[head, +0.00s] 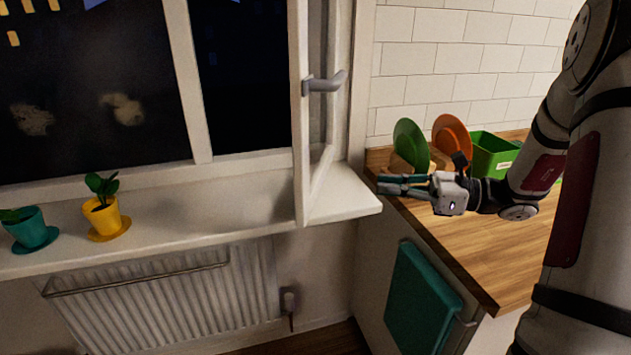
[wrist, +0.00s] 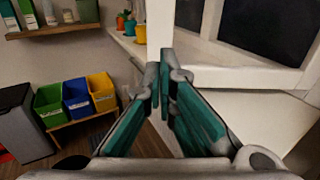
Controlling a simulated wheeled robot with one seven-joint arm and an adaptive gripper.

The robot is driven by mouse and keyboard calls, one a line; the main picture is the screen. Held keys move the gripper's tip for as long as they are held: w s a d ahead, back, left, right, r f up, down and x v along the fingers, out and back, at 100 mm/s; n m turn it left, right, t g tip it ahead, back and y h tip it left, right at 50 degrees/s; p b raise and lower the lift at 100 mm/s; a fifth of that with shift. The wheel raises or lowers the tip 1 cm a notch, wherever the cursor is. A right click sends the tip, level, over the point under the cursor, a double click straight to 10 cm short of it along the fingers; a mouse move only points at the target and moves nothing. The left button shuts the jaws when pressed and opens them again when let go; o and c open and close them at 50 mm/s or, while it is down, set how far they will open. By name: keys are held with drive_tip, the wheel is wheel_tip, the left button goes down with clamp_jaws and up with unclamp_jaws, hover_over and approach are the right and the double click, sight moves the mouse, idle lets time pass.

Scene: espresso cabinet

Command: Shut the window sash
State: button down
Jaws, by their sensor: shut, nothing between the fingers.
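The window sash (head: 300,120) stands open, swung into the room, seen nearly edge-on above the sill in the head view. Its grey handle (head: 325,83) sticks out to the right. My gripper (head: 379,184) is shut and empty, with its teal fingers pointing left, to the right of the sash and lower than the handle. In the wrist view, the closed fingertips (wrist: 161,78) overlap a white upright (wrist: 160,30), which looks like the sash edge. I cannot tell whether they touch it.
A yellow pot (head: 105,218) and a teal pot (head: 30,232) stand on the sill (head: 170,235). A radiator (head: 170,300) is below. Under my forearm is the wooden counter (head: 480,250), with a green plate (head: 410,140), an orange plate (head: 452,133) and a green bin (head: 492,153).

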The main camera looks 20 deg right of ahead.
sight(308, 177)
drive_tip(key=x, duration=1.3)
drive_tip(key=shift+w+a, duration=0.1)
drive_tip(key=shift+w, duration=0.35)
